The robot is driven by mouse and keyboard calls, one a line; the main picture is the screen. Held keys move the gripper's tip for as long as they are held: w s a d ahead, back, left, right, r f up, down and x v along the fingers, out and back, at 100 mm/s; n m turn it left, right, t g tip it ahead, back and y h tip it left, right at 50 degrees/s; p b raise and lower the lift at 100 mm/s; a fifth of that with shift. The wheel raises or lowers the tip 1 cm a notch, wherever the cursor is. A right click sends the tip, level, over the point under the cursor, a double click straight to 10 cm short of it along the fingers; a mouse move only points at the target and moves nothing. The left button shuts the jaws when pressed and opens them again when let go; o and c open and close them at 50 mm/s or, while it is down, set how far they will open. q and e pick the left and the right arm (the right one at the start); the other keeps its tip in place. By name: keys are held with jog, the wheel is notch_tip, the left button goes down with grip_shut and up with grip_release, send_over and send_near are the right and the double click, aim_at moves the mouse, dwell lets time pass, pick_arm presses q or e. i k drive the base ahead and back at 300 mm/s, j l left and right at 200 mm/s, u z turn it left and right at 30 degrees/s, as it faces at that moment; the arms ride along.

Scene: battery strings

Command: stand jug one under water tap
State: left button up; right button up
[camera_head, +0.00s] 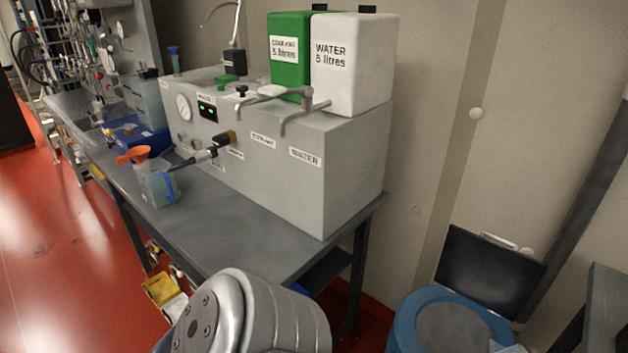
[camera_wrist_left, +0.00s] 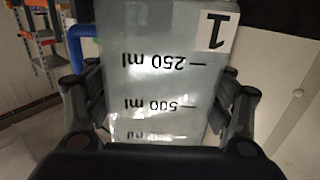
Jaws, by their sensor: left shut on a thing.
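The grey translucent jug one (camera_wrist_left: 160,85) fills the middle of the left wrist view. It has a white label "1", a blue handle at left and ml marks that read upside down in this view. My left gripper (camera_wrist_left: 155,100) is shut on it, with a finger on each side. I cannot make out this jug or either gripper in the head view. The water tap (camera_head: 305,117) juts from the front top of the grey cabinet, above the "WATER" label and below the white water tank (camera_head: 352,65). My right gripper is not in view.
A second jug (camera_head: 162,190) with a blue handle stands on the bench (camera_head: 245,235) beside an orange funnel (camera_head: 133,155). The coolant tap (camera_head: 265,97) is close left of the water tap. The bench strip before the cabinet's right part is clear. My silver arm link covers the bottom centre.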

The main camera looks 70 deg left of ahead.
aim_at(296, 246)
jog(key=i+l, duration=0.15)
jog(key=i+l+u, duration=0.1)
jog(key=l, duration=0.3)
jog(key=i+l, duration=0.15)
jog(key=l+u, duration=0.1)
jog(key=u, duration=1.6)
